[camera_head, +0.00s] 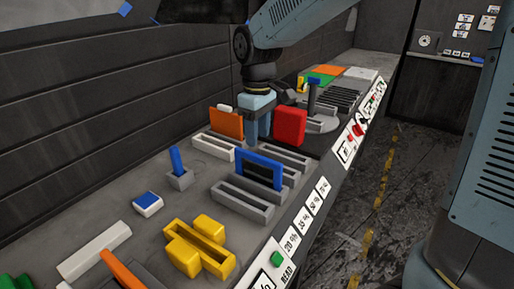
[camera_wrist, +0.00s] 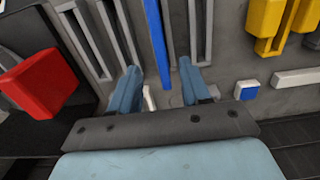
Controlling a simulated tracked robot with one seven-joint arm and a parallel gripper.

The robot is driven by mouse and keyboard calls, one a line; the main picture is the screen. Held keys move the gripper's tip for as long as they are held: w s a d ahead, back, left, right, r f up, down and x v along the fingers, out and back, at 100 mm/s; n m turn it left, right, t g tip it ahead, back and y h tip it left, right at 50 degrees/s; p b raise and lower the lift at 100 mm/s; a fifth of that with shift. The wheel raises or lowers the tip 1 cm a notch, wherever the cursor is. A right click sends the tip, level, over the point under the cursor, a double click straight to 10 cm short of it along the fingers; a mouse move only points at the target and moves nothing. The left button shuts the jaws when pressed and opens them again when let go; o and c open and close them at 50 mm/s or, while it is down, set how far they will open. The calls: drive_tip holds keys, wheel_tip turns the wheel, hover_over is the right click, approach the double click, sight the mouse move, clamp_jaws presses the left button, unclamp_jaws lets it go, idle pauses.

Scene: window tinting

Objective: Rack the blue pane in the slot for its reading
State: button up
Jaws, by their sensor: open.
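The blue pane (camera_head: 258,169) has a blue frame around a dark middle. It stands upright in the grey slot rack (camera_head: 242,201), apparently in the second slot from the yellow fixture. In the wrist view the pane (camera_wrist: 155,40) shows edge-on as a thin blue strip. My gripper (camera_head: 258,130) is open and points down just behind the pane in the head view. In the wrist view the fingers of my gripper (camera_wrist: 158,78) are spread on either side of the strip's near end, apart from it. The slot labels (camera_head: 304,218) run along the bench front; no clear reading is legible.
The yellow slotted fixture (camera_head: 208,236) stands near a green button (camera_head: 277,258) marked READ. A red block (camera_head: 290,127) stands right of my gripper and an orange panel (camera_head: 226,124) left. A small blue-topped block (camera_head: 147,203) and a grey holder (camera_head: 180,180) lie left.

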drive_tip(key=shift+r, duration=1.5)
drive_tip(key=s+d+r+m+t, duration=0.2)
drive_tip(key=s+d+m, duration=0.4)
drive_tip(key=d, duration=0.7)
drive_tip(key=s+d+r+m+t, duration=0.2)
drive_tip(key=s+d+m, duration=0.4)
drive_tip(key=s+d, duration=0.3)
drive_tip(key=shift+d+r+t, duration=0.2)
drive_tip(key=shift+d+t, duration=0.6)
drive_tip(key=shift+d, duration=1.2)
